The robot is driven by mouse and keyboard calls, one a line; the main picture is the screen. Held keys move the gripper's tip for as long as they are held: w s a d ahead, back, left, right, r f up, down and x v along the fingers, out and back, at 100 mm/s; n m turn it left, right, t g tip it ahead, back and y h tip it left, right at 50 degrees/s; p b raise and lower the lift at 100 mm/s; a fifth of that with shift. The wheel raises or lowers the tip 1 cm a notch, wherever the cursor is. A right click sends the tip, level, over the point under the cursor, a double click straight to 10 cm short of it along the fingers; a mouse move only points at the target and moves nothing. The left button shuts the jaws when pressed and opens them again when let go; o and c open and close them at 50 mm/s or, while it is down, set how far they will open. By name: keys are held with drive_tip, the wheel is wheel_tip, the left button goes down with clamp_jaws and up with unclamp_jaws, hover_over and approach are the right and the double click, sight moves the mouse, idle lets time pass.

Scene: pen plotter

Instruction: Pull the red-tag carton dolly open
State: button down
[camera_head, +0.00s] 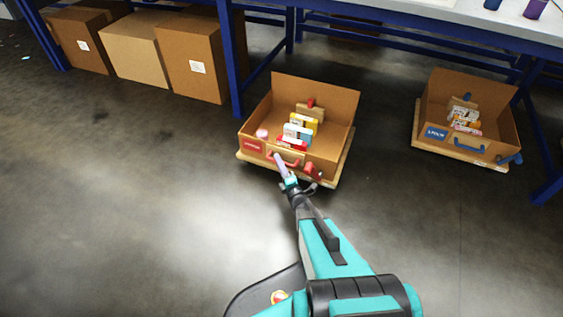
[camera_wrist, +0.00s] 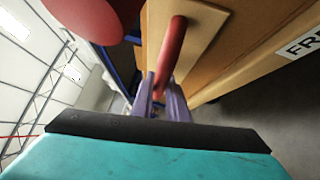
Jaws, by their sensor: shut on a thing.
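The red-tag carton dolly (camera_head: 326,150) is an open brown carton on a low wooden base, on the floor near the centre of the head view. A red tag (camera_head: 252,146) is on its front left. A red handle (camera_head: 292,163) is on its front face. My gripper (camera_head: 279,161) reaches this front from below. In the wrist view its purple fingers (camera_wrist: 160,97) are shut on the red handle (camera_wrist: 173,50), which stands out from a light plate on the carton. The fingers partly hide the handle's end.
A similar carton dolly (camera_head: 495,122) with a blue tag stands to the right. Large brown boxes (camera_head: 195,80) are at the upper left, by a blue table leg (camera_head: 232,60). The grey floor (camera_head: 120,190) in front is clear. A large red rounded thing (camera_wrist: 85,18) is close in the wrist view.

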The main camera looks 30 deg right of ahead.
drive_tip(key=shift+w+a+r, duration=0.1)
drive_tip(key=shift+w+a, duration=0.1)
drive_tip(key=shift+a, duration=0.05)
drive_tip(key=c, duration=1.8)
unclamp_jaws()
drive_tip(key=shift+d, duration=0.25)
drive_tip(key=shift+o, duration=0.3)
drive_tip(key=shift+s+d, duration=0.15)
drive_tip(key=shift+d, duration=0.1)
